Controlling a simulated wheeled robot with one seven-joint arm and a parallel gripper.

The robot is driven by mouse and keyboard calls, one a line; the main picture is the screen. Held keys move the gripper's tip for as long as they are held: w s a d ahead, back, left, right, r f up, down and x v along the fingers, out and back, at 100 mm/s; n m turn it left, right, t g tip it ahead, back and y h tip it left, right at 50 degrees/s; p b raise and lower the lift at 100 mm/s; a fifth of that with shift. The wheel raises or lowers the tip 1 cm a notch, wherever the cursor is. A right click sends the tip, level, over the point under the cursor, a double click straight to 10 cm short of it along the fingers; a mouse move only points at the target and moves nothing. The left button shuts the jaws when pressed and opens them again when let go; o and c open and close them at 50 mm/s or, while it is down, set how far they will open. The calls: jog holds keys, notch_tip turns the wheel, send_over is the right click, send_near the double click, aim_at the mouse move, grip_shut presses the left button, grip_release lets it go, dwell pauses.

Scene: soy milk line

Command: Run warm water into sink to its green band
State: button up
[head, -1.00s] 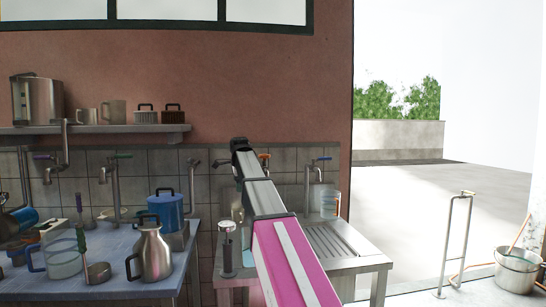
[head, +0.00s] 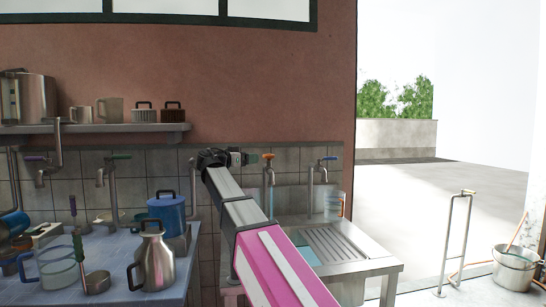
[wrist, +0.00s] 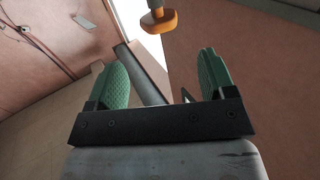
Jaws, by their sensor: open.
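The metal sink (head: 372,267) stands right of centre in the head view, with a ribbed drainboard; my arm hides much of its basin. A blue-green patch (head: 305,254) shows inside; I cannot tell whether it is water or the band. A tap with an orange handle (head: 268,156) rises behind the sink, and a tap with a blue handle (head: 328,159) stands to its right. My gripper (head: 254,158) is open and empty, just left of the orange handle. In the wrist view the orange handle (wrist: 159,20) is beyond the green fingertips, apart from them.
A clear jug (head: 333,205) stands by the blue-handled tap. The blue counter (head: 118,292) at left holds a steel jug (head: 152,262), a blue canister (head: 168,212) and a ladle (head: 96,281). A shelf (head: 95,129) with cups is above.

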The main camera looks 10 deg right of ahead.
aim_at(269, 155)
jog(key=x, duration=1)
jog(key=shift+w+d, duration=0.1)
jog(key=shift+d, duration=0.3)
jog(key=c, duration=0.8)
